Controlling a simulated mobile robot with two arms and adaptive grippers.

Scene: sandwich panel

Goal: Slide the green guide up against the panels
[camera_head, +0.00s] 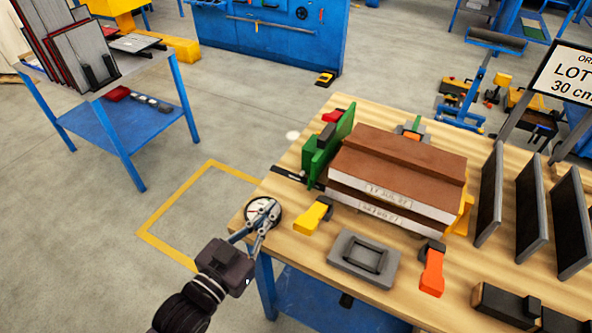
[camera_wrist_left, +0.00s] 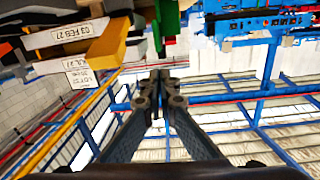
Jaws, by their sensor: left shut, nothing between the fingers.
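The green guide (camera_head: 321,158) stands upright on the wooden table at the left end of the panels. The panels (camera_head: 388,185) are stacked, with brown tops and pale labelled edges. The guide is close beside them; I cannot tell whether they touch. A dark slotted strip (camera_head: 289,175) lies at the guide's foot. My left gripper (camera_head: 268,211) is shut and empty at the table's near left corner, in front of and left of the guide, apart from it. In the left wrist view the shut fingers (camera_wrist_left: 160,82) point towards the green guide (camera_wrist_left: 168,20) and labelled panels (camera_wrist_left: 88,38).
A round pale-faced object (camera_head: 256,205) sits at the table corner by my left fingertips. A yellow-and-black clamp (camera_head: 311,214), a grey tray (camera_head: 363,259) and an orange clamp (camera_head: 432,270) lie in front of the panels. Dark upright plates (camera_head: 530,212) stand at the right.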

